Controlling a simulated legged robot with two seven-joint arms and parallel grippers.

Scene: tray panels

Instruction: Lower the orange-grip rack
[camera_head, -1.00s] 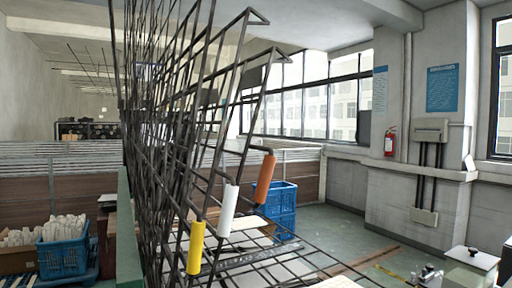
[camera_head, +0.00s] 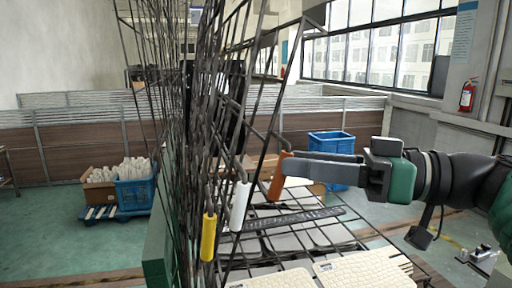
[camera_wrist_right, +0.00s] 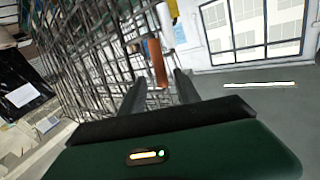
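The orange grip (camera_head: 279,177) hangs on a bent rod of the dark wire rack, whose bars (camera_head: 262,100) stand steeply raised. White (camera_head: 240,206) and yellow (camera_head: 208,237) grips hang to its left on neighbouring racks. My right gripper (camera_head: 288,168) reaches in from the right, its fingertips at the orange grip. In the right wrist view the gripper's fingers (camera_wrist_right: 160,85) are spread, and the orange grip (camera_wrist_right: 158,63) shows between their tips with a gap on each side. The gripper is not closed on it. My left gripper is out of view.
Below the raised racks, a lower wire rack holds cream panels (camera_head: 365,270) and grey ones. A blue crate (camera_head: 331,146) stands behind. Raised wire bars crowd the space left of the grips.

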